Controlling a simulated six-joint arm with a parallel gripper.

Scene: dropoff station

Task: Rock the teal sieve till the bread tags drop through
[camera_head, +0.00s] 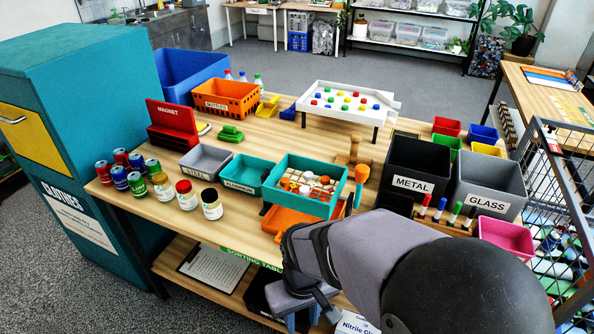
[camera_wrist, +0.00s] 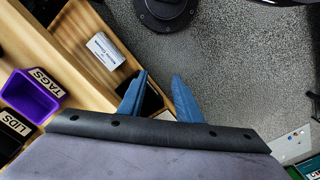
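The teal sieve (camera_head: 333,206) stands on the sorting table above an orange tray (camera_head: 285,217). Small white, orange and reddish pieces, apparently the bread tags (camera_head: 305,190), lie on its grid. My gripper (camera_head: 304,317) hangs low at the table's front edge, below and apart from the sieve. In the wrist view its blue fingers (camera_wrist: 158,96) are spread with nothing between them. The sieve is out of the wrist view.
A purple bin (camera_wrist: 33,94) labelled TAGS sits beside a LIDS label in the wrist view. Jars and cans (camera_head: 187,194) stand left. The METAL bin (camera_head: 414,166) and GLASS bin (camera_head: 488,190) stand right. A wire cage (camera_head: 570,180) borders the right end.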

